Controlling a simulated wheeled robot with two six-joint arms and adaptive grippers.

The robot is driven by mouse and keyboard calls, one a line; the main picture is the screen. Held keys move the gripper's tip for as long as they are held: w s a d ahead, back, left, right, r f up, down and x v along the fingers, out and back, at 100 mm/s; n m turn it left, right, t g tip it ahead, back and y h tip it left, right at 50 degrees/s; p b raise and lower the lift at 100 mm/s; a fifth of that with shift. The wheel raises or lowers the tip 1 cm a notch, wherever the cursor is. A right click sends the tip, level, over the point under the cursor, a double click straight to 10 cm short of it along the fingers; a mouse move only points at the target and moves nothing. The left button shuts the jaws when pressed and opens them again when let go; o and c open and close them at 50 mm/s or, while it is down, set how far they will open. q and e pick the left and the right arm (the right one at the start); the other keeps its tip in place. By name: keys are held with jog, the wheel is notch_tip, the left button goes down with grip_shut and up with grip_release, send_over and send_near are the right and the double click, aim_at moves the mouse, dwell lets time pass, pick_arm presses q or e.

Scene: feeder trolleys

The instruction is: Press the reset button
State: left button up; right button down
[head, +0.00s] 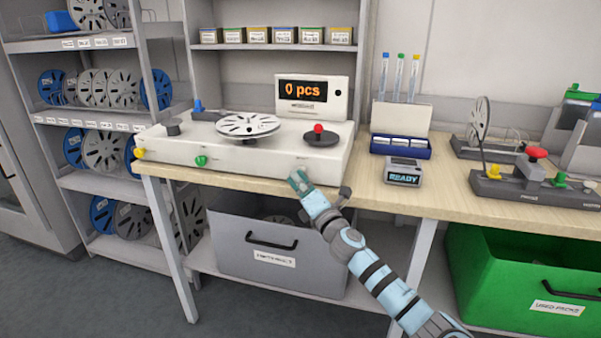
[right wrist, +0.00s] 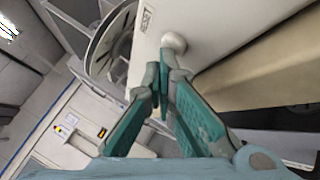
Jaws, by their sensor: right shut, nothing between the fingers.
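The white reel counter (head: 235,156) stands on the bench, with a display (head: 312,90) reading "0 pcs". A green button (head: 201,160) and a yellow knob (head: 138,153) show on its front and left side. My right gripper (head: 299,182) is shut and empty at the right end of the counter's front face.
A grey reel (head: 248,124) lies on the counter. A small box reading "READY" (head: 403,173) and a blue tray (head: 400,147) stand to its right. A grey drawer bin (head: 225,250) is below, a green crate (head: 480,275) at right, reel shelves (head: 85,122) at left.

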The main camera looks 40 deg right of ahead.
jog(key=shift+s+a, duration=0.45)
jog(key=shift+a, duration=0.2)
jog(key=s+a+p, duration=0.1)
jog(key=a, duration=0.1)
jog(key=s+a+p, duration=0.1)
jog(key=s+a, duration=0.1)
jog(key=shift+w, duration=0.1)
dwell(0.9)
